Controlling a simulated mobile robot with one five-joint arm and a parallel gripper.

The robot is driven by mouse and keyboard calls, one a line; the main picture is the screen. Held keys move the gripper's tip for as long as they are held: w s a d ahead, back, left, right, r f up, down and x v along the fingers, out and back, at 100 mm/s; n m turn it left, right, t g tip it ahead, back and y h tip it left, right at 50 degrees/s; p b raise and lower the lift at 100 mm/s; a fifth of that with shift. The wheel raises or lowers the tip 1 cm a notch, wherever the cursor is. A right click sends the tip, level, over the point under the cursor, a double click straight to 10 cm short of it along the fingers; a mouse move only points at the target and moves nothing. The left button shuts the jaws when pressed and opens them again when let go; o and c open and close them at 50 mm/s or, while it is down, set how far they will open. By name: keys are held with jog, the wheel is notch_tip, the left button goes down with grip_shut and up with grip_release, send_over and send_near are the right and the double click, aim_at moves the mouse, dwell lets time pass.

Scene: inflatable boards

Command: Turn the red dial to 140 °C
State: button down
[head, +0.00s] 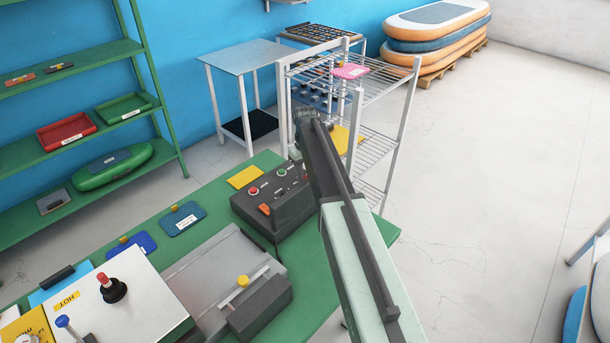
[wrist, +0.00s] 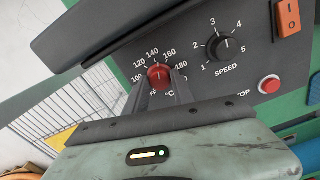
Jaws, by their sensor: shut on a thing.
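The red dial (wrist: 158,76) is on the dark control panel in the wrist view, inside a white scale from 100 to 180 °C. My gripper (wrist: 159,88) is shut on the dial, one finger on each side. A short pale mark shows on the dial's face and points roughly upward, toward the 140 to 160 part of the scale; its exact reading is too small to tell.
Beside the dial are a black speed knob (wrist: 223,46), a red stop button (wrist: 269,84) and an orange switch (wrist: 289,17). A wire rack (head: 385,68) stands close behind the box. A grey press plate (head: 215,270) lies in front. Open floor is on the right.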

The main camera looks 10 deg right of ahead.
aim_at(305, 177)
jog(key=shift+n, duration=0.7)
jog(key=c, duration=1.1)
grip_release()
jog(key=shift+o, duration=0.2)
notch_tip(305, 177, up, 8)
jog(key=p, duration=0.7)
jog(key=shift+f+p, duration=0.1)
jog(key=shift+p, duration=0.3)
